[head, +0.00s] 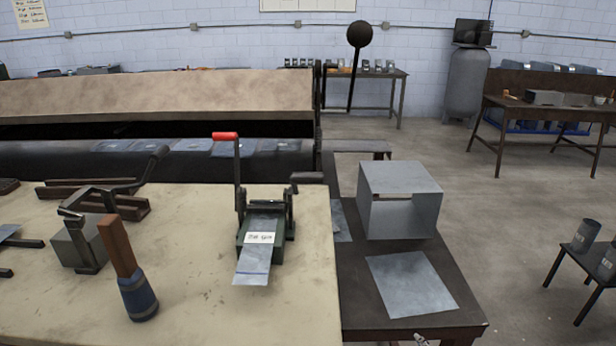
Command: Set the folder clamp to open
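A long folding machine stands behind the bench at the left, with a wide tan beam (150,95) above a dark bed. Grey sheet pieces (225,147) lie along the bed. A dark gap shows under the beam. A lever with a black ball end (359,34) stands nearly upright at the machine's right end. Which part is the clamp handle, and whether the clamp is open, I cannot tell. Neither of my grippers shows clearly in the head view.
A green hand machine (261,228) with a red-topped lever (225,136) holds a metal strip. A wooden-handled tool (128,270) and grey block (78,243) are left of it. A side table holds a square duct (399,201) and flat sheet (411,284).

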